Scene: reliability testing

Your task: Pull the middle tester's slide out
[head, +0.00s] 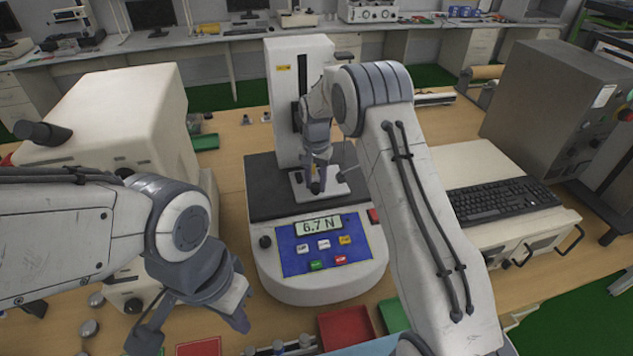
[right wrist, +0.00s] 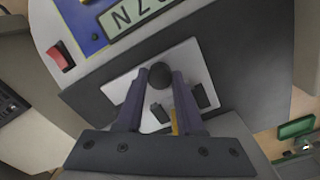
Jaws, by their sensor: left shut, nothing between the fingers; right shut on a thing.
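The middle tester (head: 318,285) is white with a dark base top, a tall column and a blue panel whose display reads 6.7 N. Its slide (head: 335,188) is a pale plate lying flat on the dark top at the column's foot. The slide also shows in the right wrist view (right wrist: 192,60), with a round black knob (right wrist: 159,75) on it. My right gripper (head: 317,186) reaches down at the plate and is shut on the knob, one finger on each side. My left gripper (head: 195,325) is shut and empty, low at the front left, away from the tester.
A cream tester (head: 110,115) stands at the left and a grey box machine (head: 555,105) at the right. A black keyboard (head: 502,200) lies on a white unit at the right. A red tray (head: 347,330) and small metal parts lie along the front of the table.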

